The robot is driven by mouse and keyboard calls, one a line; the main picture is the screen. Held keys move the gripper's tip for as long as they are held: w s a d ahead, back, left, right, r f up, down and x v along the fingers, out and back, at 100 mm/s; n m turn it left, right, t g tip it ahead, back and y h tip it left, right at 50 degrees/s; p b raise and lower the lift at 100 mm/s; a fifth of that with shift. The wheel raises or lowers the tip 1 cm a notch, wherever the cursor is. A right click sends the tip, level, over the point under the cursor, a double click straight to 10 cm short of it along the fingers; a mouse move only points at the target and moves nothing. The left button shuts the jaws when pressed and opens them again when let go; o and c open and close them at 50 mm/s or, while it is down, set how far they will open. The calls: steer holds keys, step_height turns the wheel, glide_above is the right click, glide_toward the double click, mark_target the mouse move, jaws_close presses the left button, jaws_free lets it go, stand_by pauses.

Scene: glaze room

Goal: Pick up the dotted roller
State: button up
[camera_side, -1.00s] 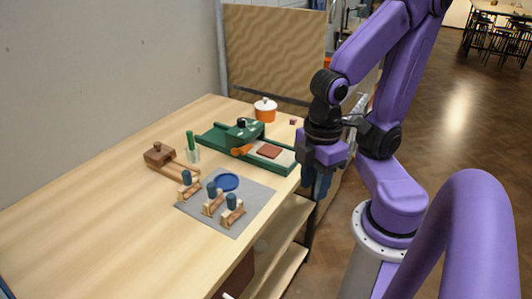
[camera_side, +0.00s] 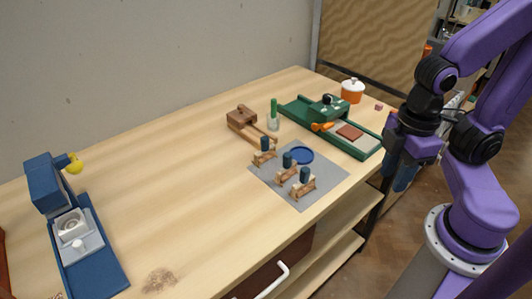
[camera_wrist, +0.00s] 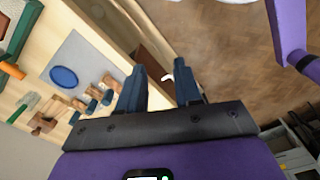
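Three small rollers with dark blue handles stand on wooden rests on a grey mat (camera_side: 325,185): a back-left one (camera_side: 264,152), a middle one (camera_side: 287,172) and a front-right one (camera_side: 304,184). The patterns on their surfaces are too small to tell, so I cannot say which is dotted. They also show left of the fingers in the wrist view, on the grey mat (camera_wrist: 88,58). My gripper (camera_side: 401,180) hangs off the table's right edge, pointing down, apart from the rollers. In the wrist view its two fingers (camera_wrist: 161,82) are spread with nothing held between them.
A blue dish (camera_side: 300,156) lies on the mat. Behind are a wooden tool (camera_side: 242,118), a green-handled tool in a cup (camera_side: 273,115), a green tray (camera_side: 368,148) and an orange pot (camera_side: 352,92). A blue machine (camera_side: 83,245) stands left. The table's middle-left is clear.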

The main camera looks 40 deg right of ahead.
steer(key=o, duration=0.3)
steer(key=shift+o, duration=0.2)
step_height(320, 180, up, 3)
steer(key=n, duration=0.5)
glide_above(266, 138)
step_height(266, 138, down, 11)
steer(key=shift+f, duration=0.1)
steer(key=shift+w+a+f, duration=0.1)
steer(key=shift+f, duration=2.6)
